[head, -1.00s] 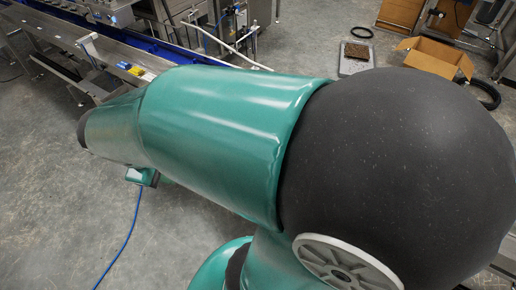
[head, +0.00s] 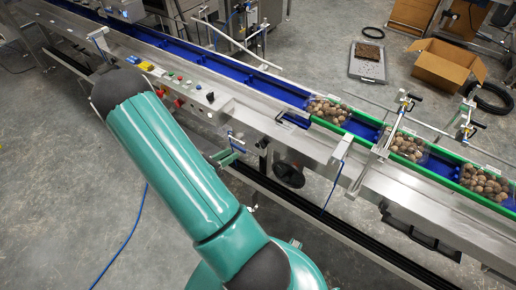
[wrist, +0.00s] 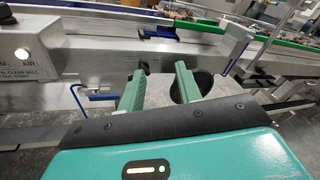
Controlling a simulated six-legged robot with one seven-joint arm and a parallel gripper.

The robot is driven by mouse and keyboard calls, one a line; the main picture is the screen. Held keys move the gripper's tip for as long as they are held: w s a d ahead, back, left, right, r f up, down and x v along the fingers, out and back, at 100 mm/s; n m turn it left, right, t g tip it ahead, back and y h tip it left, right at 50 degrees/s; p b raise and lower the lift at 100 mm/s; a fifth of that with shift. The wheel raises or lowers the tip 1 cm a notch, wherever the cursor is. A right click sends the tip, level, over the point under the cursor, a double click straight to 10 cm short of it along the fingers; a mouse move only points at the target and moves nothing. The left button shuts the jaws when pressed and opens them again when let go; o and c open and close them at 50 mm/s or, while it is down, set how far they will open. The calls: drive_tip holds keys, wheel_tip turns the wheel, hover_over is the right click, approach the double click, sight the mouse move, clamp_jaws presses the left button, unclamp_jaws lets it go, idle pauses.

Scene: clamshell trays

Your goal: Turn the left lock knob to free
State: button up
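A small black knob (head: 262,143) sits on the near side of the steel conveyor frame, left of a black handwheel (head: 288,174). In the wrist view the knob (wrist: 145,67) shows just beyond and between my fingertips. Its turned position is too small to tell. My gripper (wrist: 159,70) is open and empty, its two green fingers pointing at the frame side. The right finger partly covers the handwheel (wrist: 205,84). In the head view my gripper (head: 224,157) is small, left of the knob and partly hidden by my arm.
A blue lever (wrist: 78,97) is left of my fingers. A second black knob (head: 384,204) is farther right on the frame. Clear trays of brown round items (head: 407,146) stand on the blue belt. A button panel (head: 180,88) is at left. Grey floor is free in front.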

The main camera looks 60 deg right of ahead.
sight(261, 146)
wheel_tip(261, 146, down, 11)
drive_tip(key=s+d+n+t+h, duration=0.2)
drive_tip(key=n+t, duration=0.2)
drive_tip(key=n, duration=0.3)
drive_tip(key=d, duration=0.4)
drive_tip(key=s+d, duration=0.1)
drive_tip(key=d, duration=0.4)
drive_tip(key=s+d, duration=0.1)
drive_tip(key=d, duration=0.3)
drive_tip(key=shift+s+d+r, duration=0.15)
drive_tip(key=shift+s+d, duration=0.05)
drive_tip(key=shift+c, duration=0.4)
clamp_jaws()
